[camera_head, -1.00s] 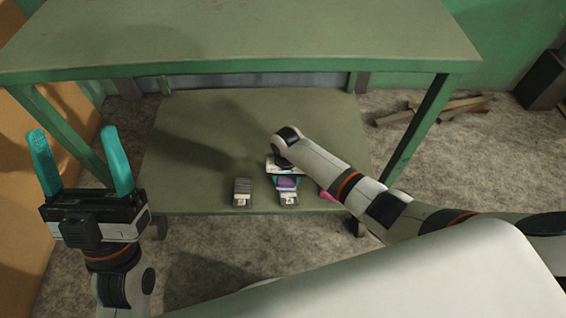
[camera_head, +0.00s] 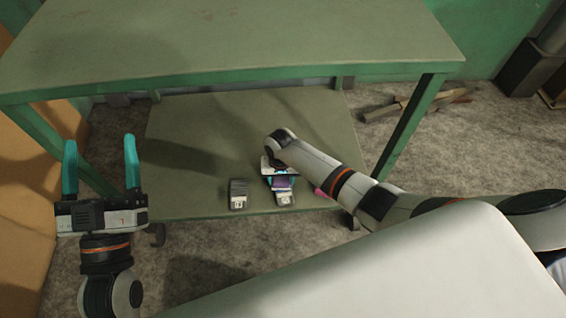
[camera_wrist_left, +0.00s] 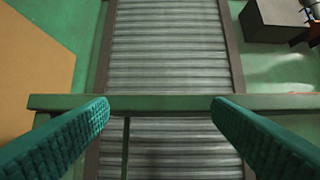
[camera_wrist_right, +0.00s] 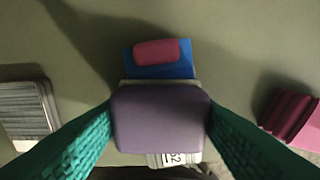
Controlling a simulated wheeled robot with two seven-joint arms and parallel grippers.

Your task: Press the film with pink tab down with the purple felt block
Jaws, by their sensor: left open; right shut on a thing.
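My right gripper (camera_wrist_right: 160,130) is shut on the purple felt block (camera_wrist_right: 160,118), with a teal finger on each side of it. The block is over a pale labelled device (camera_wrist_right: 174,159) on the lower shelf. The blue film (camera_wrist_right: 184,71) with its pink tab (camera_wrist_right: 156,51) sticks out past the block's far edge; the rest is hidden under the block. I cannot tell whether the block touches the film. In the head view the purple block (camera_head: 283,184) shows below my right wrist. My left gripper (camera_head: 101,165) is open and empty, left of the shelf.
A grey ribbed device (camera_head: 238,193) lies left of the block on the lower shelf (camera_head: 190,150). A pink ribbed object (camera_wrist_right: 289,115) lies to the right. The green table top (camera_head: 230,45) overhangs the shelf's back, with legs at both sides. The shelf's left part is clear.

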